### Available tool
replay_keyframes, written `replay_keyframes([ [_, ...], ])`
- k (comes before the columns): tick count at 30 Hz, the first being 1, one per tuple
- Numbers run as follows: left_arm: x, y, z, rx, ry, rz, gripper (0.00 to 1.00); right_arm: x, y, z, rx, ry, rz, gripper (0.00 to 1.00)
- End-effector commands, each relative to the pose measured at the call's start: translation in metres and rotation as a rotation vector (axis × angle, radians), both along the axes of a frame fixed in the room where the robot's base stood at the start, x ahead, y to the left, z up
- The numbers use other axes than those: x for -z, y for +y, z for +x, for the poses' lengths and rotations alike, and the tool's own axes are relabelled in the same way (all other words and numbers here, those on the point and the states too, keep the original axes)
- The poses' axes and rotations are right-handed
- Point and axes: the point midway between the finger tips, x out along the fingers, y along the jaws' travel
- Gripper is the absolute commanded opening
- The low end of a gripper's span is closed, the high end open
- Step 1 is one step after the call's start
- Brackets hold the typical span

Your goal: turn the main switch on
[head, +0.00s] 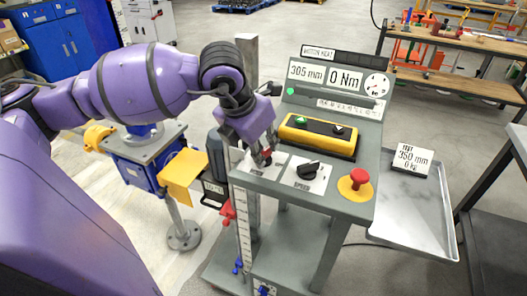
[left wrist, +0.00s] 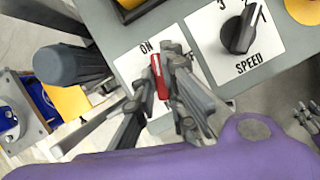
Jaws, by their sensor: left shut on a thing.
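The main switch is a red handle (left wrist: 160,77) on a white ON/OFF plate (left wrist: 127,68), at the left of the grey console. My left gripper (head: 264,158) is at the plate in the head view. In the left wrist view its fingers (left wrist: 168,75) are closed around the red handle, which points toward the space between ON and OFF or close to it; its exact angle is hard to tell. The fingers cover most of the OFF lettering. In the head view only a little red shows beside the fingers.
Beside the switch is a black SPEED knob (head: 308,170). A red emergency button (head: 359,177) is to its right. A yellow button box (head: 318,138) and a display panel (head: 338,77) stand behind. A metal tray (head: 418,222) is at the right.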

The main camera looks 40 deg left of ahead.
Motion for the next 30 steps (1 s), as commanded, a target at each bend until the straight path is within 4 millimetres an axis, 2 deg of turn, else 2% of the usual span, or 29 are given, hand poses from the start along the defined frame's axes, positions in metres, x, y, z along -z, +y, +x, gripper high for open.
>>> replay_keyframes([
  [3, 0.005, -0.001, 0.0, -0.089, 0.004, 0.0, 0.0, 0.014, -0.001, -0.009, -0.002, 0.022, -0.003, 0.4],
  [9, 0.004, -0.002, 0.0, -0.214, 0.003, -0.001, 0.0, 0.026, -0.001, -0.015, -0.003, 0.037, -0.006, 0.4],
  [18, 0.002, -0.002, 0.0, -0.311, 0.004, -0.001, 0.0, 0.029, 0.0, -0.01, -0.005, 0.027, -0.005, 0.4],
  [30, 0.001, -0.002, 0.0, -0.328, 0.005, -0.002, 0.0, 0.031, 0.0, -0.009, -0.005, 0.028, -0.006, 0.4],
])
